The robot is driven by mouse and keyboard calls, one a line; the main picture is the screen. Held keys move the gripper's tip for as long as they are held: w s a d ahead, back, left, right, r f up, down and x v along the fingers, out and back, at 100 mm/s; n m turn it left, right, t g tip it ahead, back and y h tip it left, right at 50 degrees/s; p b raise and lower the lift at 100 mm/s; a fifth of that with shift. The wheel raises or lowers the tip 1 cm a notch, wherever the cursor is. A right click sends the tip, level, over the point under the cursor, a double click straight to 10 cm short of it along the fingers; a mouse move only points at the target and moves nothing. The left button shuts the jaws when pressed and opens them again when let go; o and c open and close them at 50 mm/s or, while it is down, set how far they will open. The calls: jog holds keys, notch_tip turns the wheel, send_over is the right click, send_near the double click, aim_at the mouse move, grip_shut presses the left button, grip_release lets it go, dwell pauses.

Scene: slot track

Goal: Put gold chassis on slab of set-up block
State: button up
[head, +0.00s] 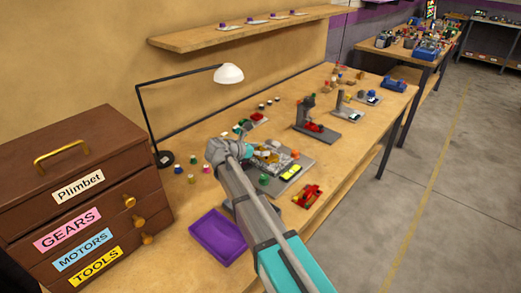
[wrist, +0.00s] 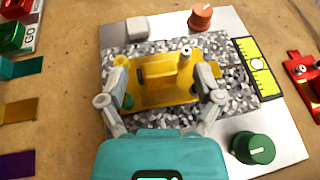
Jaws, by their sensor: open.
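The gold chassis (wrist: 152,88) lies on the speckled grey slab (wrist: 225,118) of the set-up block (wrist: 285,140) in the wrist view. It looks flat, with a raised block in its middle. My gripper (wrist: 158,72) is open, with one finger at each side of the chassis; whether the fingers touch it I cannot tell. The slab has a yellow level (wrist: 256,66) at its right. In the head view my arm partly hides the set-up block (head: 291,172), and the chassis shows only as a small gold patch.
A green knob (wrist: 253,148) and an orange knob (wrist: 201,16) stand on the block's plate. A red chassis (wrist: 303,70) lies to the right. Coloured plates lie at the left. A purple tray (head: 218,237) and a lamp (head: 228,74) are on the bench.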

jog(key=shift+r, duration=0.2)
jog(key=p+v, duration=0.4)
jog(key=v, duration=0.6)
jog(key=shift+s+a+r, duration=0.1)
jog(key=shift+r, duration=0.05)
jog(key=shift+p+v, duration=0.4)
jog(key=shift+v, duration=0.35)
jog(key=shift+a, duration=0.1)
dwell(1.1)
